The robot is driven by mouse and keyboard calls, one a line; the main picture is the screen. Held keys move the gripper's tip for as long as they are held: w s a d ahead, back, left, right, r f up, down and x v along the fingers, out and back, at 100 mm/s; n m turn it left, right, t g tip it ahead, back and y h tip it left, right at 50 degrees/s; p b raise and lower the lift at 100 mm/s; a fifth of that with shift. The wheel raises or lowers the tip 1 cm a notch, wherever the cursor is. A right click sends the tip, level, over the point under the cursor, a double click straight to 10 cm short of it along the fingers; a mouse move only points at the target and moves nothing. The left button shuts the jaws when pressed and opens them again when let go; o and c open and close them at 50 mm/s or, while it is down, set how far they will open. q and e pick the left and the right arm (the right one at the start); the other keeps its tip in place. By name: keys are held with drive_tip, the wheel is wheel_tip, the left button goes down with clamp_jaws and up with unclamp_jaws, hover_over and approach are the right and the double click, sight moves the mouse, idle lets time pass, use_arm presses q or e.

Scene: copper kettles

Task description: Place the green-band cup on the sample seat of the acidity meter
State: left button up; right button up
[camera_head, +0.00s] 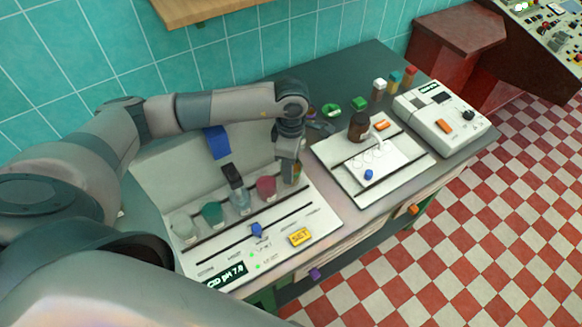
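My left gripper (291,179) points down at the right end of this row. A small greenish and orange thing (296,171) shows at its fingers, mostly hidden; I cannot tell whether it is the green-band cup or is gripped. My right gripper is out of view.
A white tray (345,187) with a brown bottle (358,126) and a blue knob (368,174) lies right of the meter. A white instrument (440,115) stands farther right. Small capped bottles (379,88) and a green ring (331,110) are behind. A wooden shelf (200,10) overhangs the back.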

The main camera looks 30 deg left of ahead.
use_arm(q)
drive_tip(key=shift+f, duration=0.3)
drive_tip(key=shift+f, duration=0.15)
drive_tip(key=o, duration=1.2)
drive_tip(key=shift+c, duration=0.2)
